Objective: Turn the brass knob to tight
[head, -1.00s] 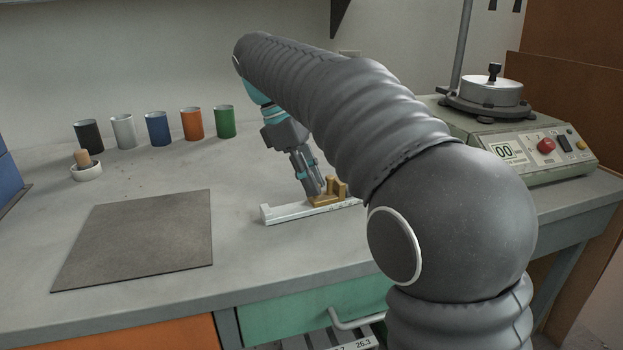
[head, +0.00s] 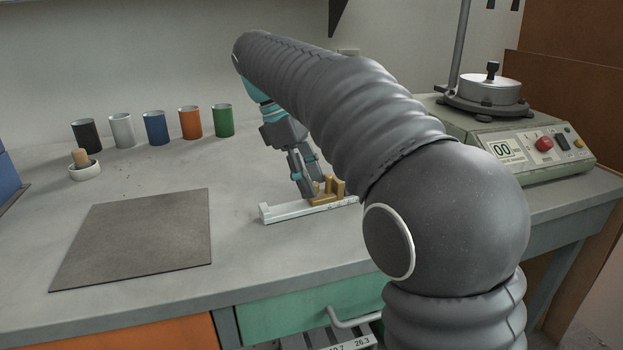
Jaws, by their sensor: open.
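A brass piece (head: 328,193) with upright parts sits on a pale, ruler-like bar (head: 285,211) on the bench, left of my arm. The knob cannot be told apart clearly from the rest of the brass, and any tight mark is too small to read. My arm hides the right end of the bar. My gripper (head: 312,192) points down at the brass piece, its fingers apart around or beside its left part. Whether they touch it I cannot tell.
A dark square mat (head: 135,240) lies left of the bar. Several coloured cups (head: 156,128) stand along the back, with a white dish (head: 85,171) holding a cork-like piece. A sieve-shaker-like machine (head: 520,150) stands at the right. Bare bench lies between mat and bar.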

